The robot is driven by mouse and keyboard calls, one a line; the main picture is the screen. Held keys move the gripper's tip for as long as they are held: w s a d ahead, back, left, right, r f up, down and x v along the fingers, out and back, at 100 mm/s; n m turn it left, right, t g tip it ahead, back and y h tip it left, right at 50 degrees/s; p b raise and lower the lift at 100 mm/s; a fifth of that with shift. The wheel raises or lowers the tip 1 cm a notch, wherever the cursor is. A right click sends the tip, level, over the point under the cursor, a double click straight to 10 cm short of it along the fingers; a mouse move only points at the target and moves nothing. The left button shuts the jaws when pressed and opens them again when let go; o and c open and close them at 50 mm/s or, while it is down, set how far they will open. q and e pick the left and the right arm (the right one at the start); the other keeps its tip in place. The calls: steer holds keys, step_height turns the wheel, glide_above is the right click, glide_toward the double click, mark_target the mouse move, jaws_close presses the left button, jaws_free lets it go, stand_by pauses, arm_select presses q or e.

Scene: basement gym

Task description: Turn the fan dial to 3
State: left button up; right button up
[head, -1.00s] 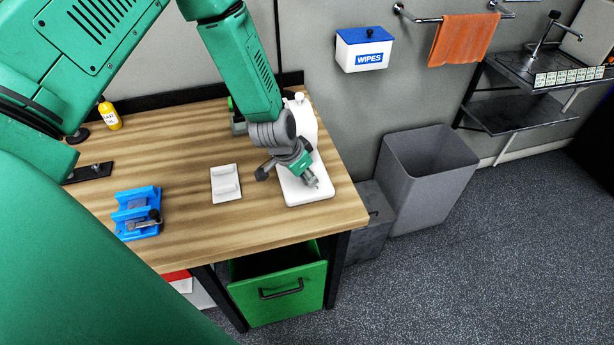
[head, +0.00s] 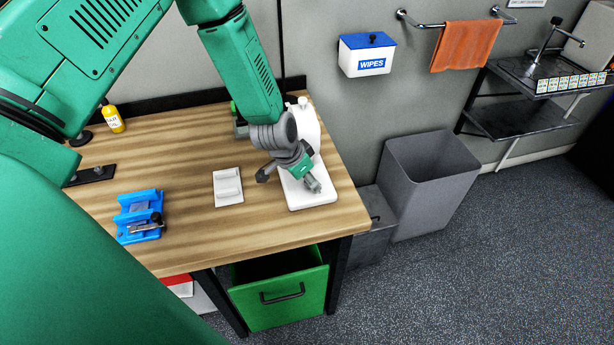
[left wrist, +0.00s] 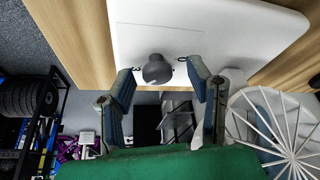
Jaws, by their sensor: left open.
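The white fan stands near the right end of the wooden bench, and its flat base (head: 312,203) shows under my left gripper (head: 309,181). In the left wrist view the white base (left wrist: 215,35) fills the top, with a dark grey round dial (left wrist: 157,71) on it. The fan's white wire cage (left wrist: 280,125) is at the lower right. My left gripper (left wrist: 160,74) is open, with one fingertip on either side of the dial. My right gripper is in neither view.
A white plate-like piece (head: 228,187) lies left of the fan. A blue vise-like fixture (head: 140,217) and a yellow bottle (head: 112,118) are farther left on the bench (head: 190,150). A green drawer (head: 290,300) stands open below. A grey bin (head: 425,190) stands right of the bench.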

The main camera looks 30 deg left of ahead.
arm_select(q)
steer(key=v, duration=1.2)
steer(key=shift+w+a, duration=0.1)
steer(key=shift+w, duration=0.05)
steer(key=shift+f, duration=0.1)
steer(key=s+f, duration=0.3)
steer(key=s, duration=0.1)
steer(key=s+d+f+n+g, duration=0.1)
steer(key=s+f, duration=0.3)
steer(key=s+d+f+n+g, duration=0.1)
steer(key=s+f, duration=0.2)
steer(key=s, duration=0.1)
steer(key=shift+d+f+y, duration=0.15)
steer(key=shift+f+y, duration=0.1)
steer(key=shift+y, duration=0.15)
steer(key=s+d+f+n+g, duration=0.1)
steer(key=s+f, duration=0.2)
steer(key=s, duration=0.5)
steer(key=s+d+f+n+g, duration=0.1)
steer(key=s+d+f+g, duration=0.15)
steer(key=s, duration=0.55)
step_height(320, 180, down, 16)
steer(key=w+t+b, duration=0.1)
steer(key=w+b, duration=0.1)
steer(key=b, duration=1.4)
steer(key=shift+w+f+m+t+y+b, duration=0.2)
steer(key=shift+w+m+t+y+b, duration=0.1)
steer(key=shift+m+t+b, duration=0.1)
